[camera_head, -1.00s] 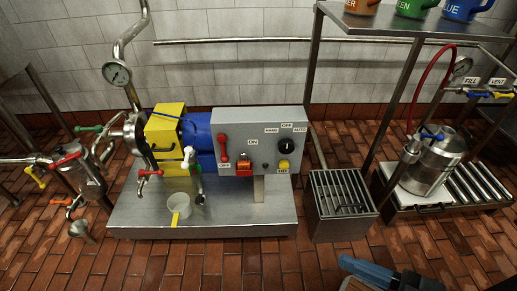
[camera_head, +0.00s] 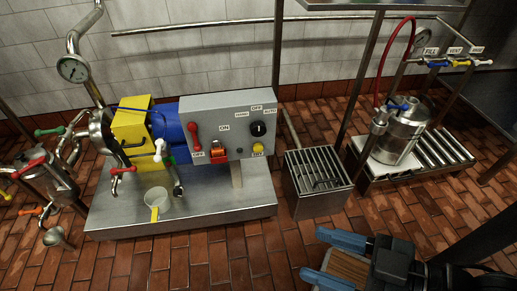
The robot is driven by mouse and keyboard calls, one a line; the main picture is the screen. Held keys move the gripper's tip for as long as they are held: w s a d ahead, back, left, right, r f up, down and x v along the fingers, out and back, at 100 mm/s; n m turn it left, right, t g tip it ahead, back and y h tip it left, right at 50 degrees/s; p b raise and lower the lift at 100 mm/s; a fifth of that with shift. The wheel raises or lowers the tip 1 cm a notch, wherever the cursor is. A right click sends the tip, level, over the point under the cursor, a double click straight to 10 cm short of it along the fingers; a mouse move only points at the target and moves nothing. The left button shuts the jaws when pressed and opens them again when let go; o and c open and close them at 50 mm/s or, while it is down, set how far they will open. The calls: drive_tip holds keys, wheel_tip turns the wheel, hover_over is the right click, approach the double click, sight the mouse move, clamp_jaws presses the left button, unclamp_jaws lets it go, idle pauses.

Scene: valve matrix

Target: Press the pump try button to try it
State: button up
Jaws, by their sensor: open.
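The pump control box (camera_head: 225,115) is a grey panel on the steel bench, right of the blue motor and yellow guard. The yellow round try button (camera_head: 258,148) sits at the panel's lower right, with a small label on it that is hard to read. Above it is a black rotary knob (camera_head: 258,129). A red lever (camera_head: 194,136) and an orange-red switch (camera_head: 218,150) are on the left of the panel. My gripper (camera_head: 325,262) is at the bottom right, its blue fingers apart and empty, well in front of the panel and not touching it.
A slatted drain box (camera_head: 318,183) stands right of the bench (camera_head: 230,205). A steel keg (camera_head: 400,135) with a red hose stands on a roller rack at the right. The brick floor before the bench is clear.

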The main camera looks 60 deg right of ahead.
drive_tip(key=shift+c, duration=0.4)
clamp_jaws()
idle(1.4)
